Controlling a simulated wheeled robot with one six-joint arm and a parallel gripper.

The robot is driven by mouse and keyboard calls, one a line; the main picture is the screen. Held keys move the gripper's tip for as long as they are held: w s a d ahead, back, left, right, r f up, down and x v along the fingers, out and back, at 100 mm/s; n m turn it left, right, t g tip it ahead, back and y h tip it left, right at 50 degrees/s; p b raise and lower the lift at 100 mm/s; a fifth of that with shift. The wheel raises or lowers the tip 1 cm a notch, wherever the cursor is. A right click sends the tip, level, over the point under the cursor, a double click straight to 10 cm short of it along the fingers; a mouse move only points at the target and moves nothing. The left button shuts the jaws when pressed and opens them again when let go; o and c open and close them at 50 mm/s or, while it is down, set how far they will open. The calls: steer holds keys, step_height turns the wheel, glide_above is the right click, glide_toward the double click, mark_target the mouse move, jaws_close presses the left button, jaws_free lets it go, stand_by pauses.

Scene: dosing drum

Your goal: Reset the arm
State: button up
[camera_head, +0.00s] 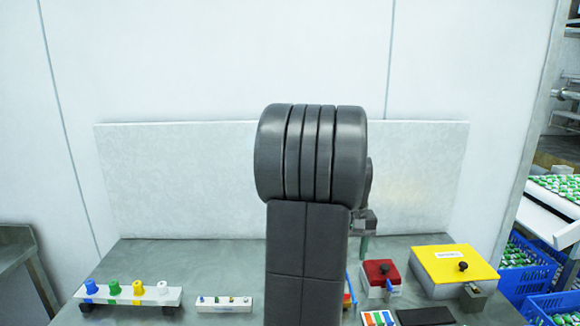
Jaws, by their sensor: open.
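My dark grey arm stands upright in the middle of the head camera view and hides much of what is behind it. Part of my gripper (363,246) shows just right of the arm, as a small grey block with a greenish finger pointing down. It is open and hangs above the grey table (220,262), left of a red-topped box (380,272). I see nothing held in it, but most of it is hidden behind the arm.
A white rack (130,293) holds blue, green, yellow and white knobs at left. A smaller white strip (224,304) has small pegs. A yellow-lidded box (455,264) stands at right. A pale panel (180,180) closes the table's back. Blue crates (527,280) stand right of the table.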

step_height(320, 180, down, 13)
steer(key=shift+f, duration=0.1)
steer(key=n, duration=0.9)
steer(key=shift+p, duration=0.35)
step_height(320, 180, up, 12)
stand_by(0.5)
